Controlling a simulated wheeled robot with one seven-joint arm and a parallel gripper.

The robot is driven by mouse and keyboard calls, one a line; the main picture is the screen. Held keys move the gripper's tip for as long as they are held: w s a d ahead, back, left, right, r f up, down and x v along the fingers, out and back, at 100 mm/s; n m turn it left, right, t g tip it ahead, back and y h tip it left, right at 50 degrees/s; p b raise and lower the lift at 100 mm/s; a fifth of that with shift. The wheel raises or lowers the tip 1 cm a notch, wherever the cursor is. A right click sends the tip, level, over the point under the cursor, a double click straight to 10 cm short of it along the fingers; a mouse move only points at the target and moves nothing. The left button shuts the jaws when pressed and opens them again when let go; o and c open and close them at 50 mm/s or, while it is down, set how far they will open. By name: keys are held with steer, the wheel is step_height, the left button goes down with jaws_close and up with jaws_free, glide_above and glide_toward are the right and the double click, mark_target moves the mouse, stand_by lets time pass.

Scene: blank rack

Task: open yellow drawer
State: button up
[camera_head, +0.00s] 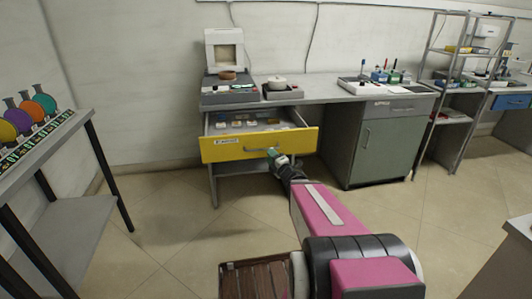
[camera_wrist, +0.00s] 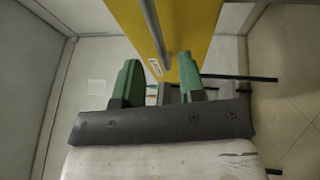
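The yellow drawer (camera_head: 258,146) is pulled out of the grey desk, and its inside with several small items shows. Its grey bar handle (camera_head: 262,150) runs across the front. My gripper (camera_head: 275,156) is at the right part of the handle, close to the drawer front. In the wrist view, the yellow front (camera_wrist: 190,25) is at the top, and the handle (camera_wrist: 152,30) reaches down towards the space between the two green fingers. The fingers (camera_wrist: 160,72) stand apart with a clear gap. I see no finger pressed on the handle.
The desk top (camera_head: 330,92) holds devices and a bowl. A green-grey cabinet (camera_head: 385,150) stands right of the drawer, then a metal shelf rack (camera_head: 455,90). The floor before the drawer is mostly clear.

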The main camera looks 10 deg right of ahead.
steer(key=v, duration=0.4)
steer(key=shift+s+d, duration=0.15)
steer(key=shift+s, duration=0.25)
steer(key=shift+f, duration=0.1)
steer(key=d+f+m+g+h, duration=0.4)
steer(key=f+m+g+h, duration=0.45)
steer(key=m, duration=0.65)
steer(key=s+a+f+m+g, duration=0.2)
steer(key=s+a+m+g, duration=0.6)
steer(key=s, duration=0.5)
steer(key=shift+a+g+y, duration=0.25)
steer(key=shift+g+y, duration=0.1)
steer(key=shift+g, duration=0.6)
